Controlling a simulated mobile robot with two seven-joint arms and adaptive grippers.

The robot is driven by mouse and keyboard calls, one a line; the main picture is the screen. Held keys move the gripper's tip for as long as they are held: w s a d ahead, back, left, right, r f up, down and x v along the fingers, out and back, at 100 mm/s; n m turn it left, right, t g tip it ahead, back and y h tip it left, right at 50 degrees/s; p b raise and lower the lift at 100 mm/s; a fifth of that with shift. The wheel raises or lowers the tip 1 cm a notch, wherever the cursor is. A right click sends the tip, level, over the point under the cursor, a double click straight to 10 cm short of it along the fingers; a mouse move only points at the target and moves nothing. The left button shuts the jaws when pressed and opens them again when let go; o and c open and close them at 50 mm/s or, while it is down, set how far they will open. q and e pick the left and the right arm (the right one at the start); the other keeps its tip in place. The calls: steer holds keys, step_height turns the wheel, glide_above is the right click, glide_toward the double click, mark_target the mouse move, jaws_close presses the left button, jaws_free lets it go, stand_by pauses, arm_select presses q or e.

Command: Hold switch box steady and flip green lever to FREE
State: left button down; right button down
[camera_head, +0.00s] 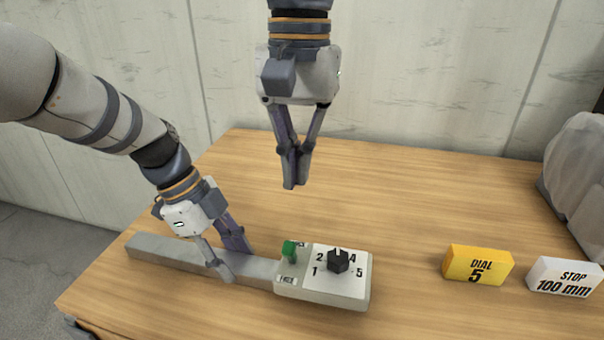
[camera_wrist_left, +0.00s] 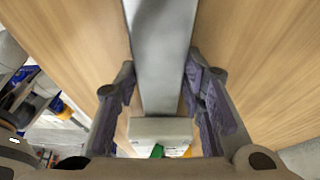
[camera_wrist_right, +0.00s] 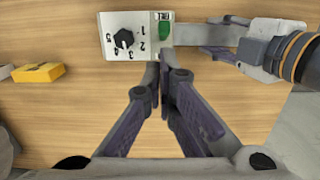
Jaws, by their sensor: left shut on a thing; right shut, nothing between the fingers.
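The switch box (camera_head: 322,286) is a pale box with a black dial knob (camera_head: 338,261) and a green lever (camera_head: 289,251). A long grey bar (camera_head: 165,250) extends from its left end. The lever stands at the far end of its slot, away from the FREE label (camera_head: 287,281); the far label is partly hidden. The lever also shows in the right wrist view (camera_wrist_right: 165,30). My left gripper (camera_head: 230,262) is shut on the bar, left of the lever, one finger on each side. My right gripper (camera_head: 295,186) is shut and empty, above the table behind the box.
A yellow block marked DIAL 5 (camera_head: 477,265) and a white block marked STOP 100 mm (camera_head: 564,278) sit right of the box. A grey bulky object (camera_head: 577,180) stands at the right edge. The wooden table (camera_head: 420,190) is clear behind the box.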

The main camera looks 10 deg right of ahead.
steer(key=shift+s+a+r, duration=0.3)
steer(key=shift+s+r, duration=0.6)
steer(key=shift+r, duration=0.05)
arm_select(q)
steer(key=c, duration=1)
jaws_free()
steer(key=shift+o, duration=0.2)
